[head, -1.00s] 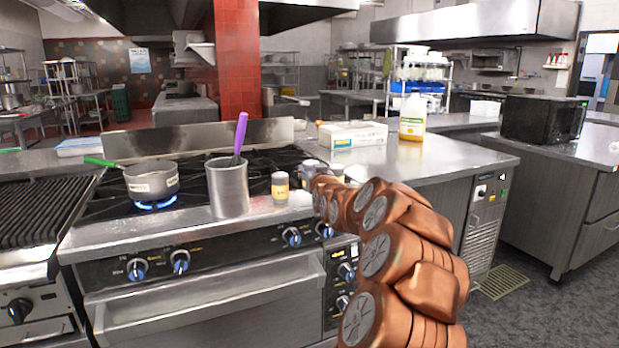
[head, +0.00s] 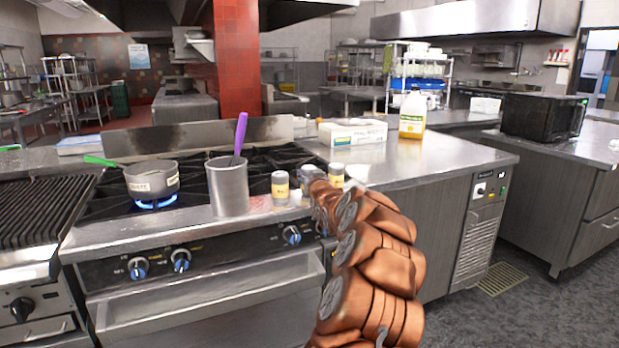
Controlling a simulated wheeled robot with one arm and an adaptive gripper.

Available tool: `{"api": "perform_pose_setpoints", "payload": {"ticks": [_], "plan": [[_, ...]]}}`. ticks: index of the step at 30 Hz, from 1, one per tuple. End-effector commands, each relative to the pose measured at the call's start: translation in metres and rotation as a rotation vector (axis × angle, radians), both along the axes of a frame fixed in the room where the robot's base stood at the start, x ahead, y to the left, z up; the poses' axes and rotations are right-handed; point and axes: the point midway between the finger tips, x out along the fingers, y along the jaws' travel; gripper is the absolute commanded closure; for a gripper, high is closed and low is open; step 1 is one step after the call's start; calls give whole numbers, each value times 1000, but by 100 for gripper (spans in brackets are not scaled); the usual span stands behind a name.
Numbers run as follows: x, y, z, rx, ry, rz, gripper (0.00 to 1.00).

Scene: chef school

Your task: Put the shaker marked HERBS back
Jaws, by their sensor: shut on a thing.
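My copper-coloured arm reaches over the front edge of the stove. My gripper (head: 309,184) is small and mostly hidden behind the arm's end; it is shut on a shaker, of which little can be made out. One shaker (head: 280,188) with a grey top and yellow label stands upright just left of my gripper, beside the tall metal pot. Another similar shaker (head: 336,175) stands just behind and right of the gripper. The labels are too small to read, so I cannot tell which is marked HERBS.
A metal pot (head: 228,190) with a purple-handled utensil stands left of the shakers. A saucepan (head: 152,183) sits over a lit blue flame. The steel counter (head: 440,160) at right is largely clear.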

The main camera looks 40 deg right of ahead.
Motion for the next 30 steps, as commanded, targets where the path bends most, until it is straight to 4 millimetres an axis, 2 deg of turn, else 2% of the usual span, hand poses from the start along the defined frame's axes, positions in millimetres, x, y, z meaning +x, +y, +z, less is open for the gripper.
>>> {"api": "perform_pose_setpoints", "payload": {"ticks": [13,14,15,21,30], "plan": [[0,0,-7,-3,-3,-1,88],[0,0,-6,-3,-3,-1,44],[0,0,-6,-3,-3,-1,40],[0,0,-6,-2,-2,-1,21],[0,0,-5,-2,-2,0,21]]}}
